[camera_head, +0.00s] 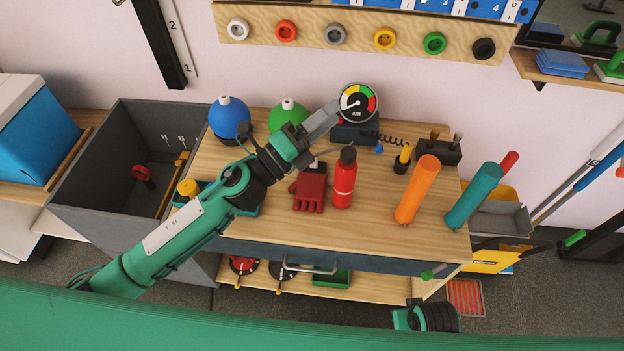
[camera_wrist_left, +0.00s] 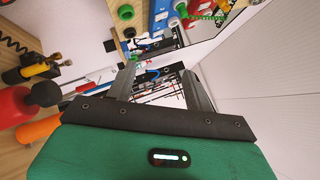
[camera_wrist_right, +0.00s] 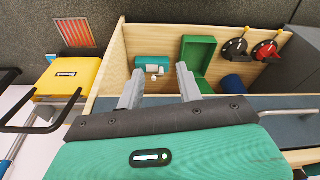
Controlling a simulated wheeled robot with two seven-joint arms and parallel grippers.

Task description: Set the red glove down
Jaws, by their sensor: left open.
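The red glove (camera_head: 309,188) rests on the wooden workbench (camera_head: 385,218), fingers toward the front edge, left of a red bottle (camera_head: 344,180). Nothing holds it. My left gripper (camera_head: 328,115) is above the back of the bench, past the glove, near the air gauge (camera_head: 358,103). In the left wrist view my left gripper (camera_wrist_left: 160,82) has its fingers apart with nothing between them; the glove is not seen there. In the right wrist view my right gripper (camera_wrist_right: 159,85) is open and empty, facing the lower shelf in front of the bench.
An orange cylinder (camera_head: 417,190) and a green cylinder (camera_head: 474,196) stand at the bench's right. Blue (camera_head: 229,121) and green (camera_head: 287,116) round objects are at the back left. A grey bin (camera_head: 122,150) is left. Bare bench lies between the bottle and orange cylinder.

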